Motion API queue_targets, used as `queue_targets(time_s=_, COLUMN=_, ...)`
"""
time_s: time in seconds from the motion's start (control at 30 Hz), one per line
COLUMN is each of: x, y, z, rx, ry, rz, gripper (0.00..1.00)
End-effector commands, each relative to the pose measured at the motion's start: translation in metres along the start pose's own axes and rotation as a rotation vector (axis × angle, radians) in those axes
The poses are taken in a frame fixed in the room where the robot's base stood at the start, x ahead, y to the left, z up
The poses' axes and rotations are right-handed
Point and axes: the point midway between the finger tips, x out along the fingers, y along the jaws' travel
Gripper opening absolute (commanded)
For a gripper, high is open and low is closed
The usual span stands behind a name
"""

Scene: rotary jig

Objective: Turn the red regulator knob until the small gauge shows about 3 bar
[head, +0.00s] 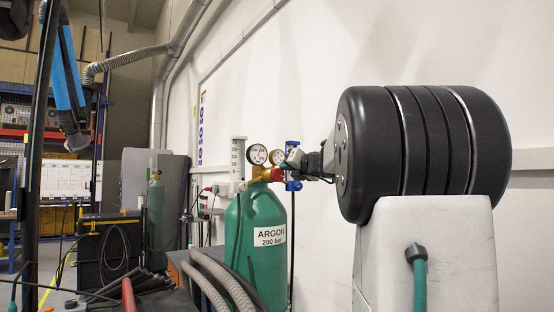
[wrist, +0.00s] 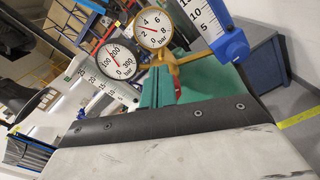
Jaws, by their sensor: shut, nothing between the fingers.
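The red regulator knob (head: 276,174) sits on the brass regulator (head: 262,174) atop the green argon cylinder (head: 258,230). In the wrist view a small part of the red knob (wrist: 177,84) shows, mostly hidden. The small gold-rimmed gauge (wrist: 153,29) has a red needle that appears to lie between 2 and 4; the exact value is too small to read. It also shows in the head view (head: 277,157). My gripper (head: 300,160) is beside the regulator, just right of the knob, shut and empty. I cannot tell whether it touches the knob.
A larger dark-rimmed gauge (wrist: 116,60), scaled to 300 bar, stands beside the small one. A blue-ended flowmeter (head: 293,170) is close behind my gripper. Grey hoses (head: 225,280) lie in front of the cylinder. A white wall stands behind.

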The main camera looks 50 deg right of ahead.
Motion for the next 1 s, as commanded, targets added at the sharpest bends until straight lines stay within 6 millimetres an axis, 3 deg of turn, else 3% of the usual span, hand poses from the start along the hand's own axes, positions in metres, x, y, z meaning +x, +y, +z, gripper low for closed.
queue_targets(time_s=0.33, x=-0.003, y=0.000, z=0.008, rx=0.000, ry=0.000, rz=0.000, gripper=0.00)
queue_targets(time_s=0.8, x=-0.055, y=-0.001, z=0.008, rx=0.000, ry=-0.001, rz=-0.002, gripper=0.00)
queue_targets(time_s=1.0, x=-0.060, y=0.000, z=0.007, rx=0.000, ry=0.001, rz=0.000, gripper=0.00)
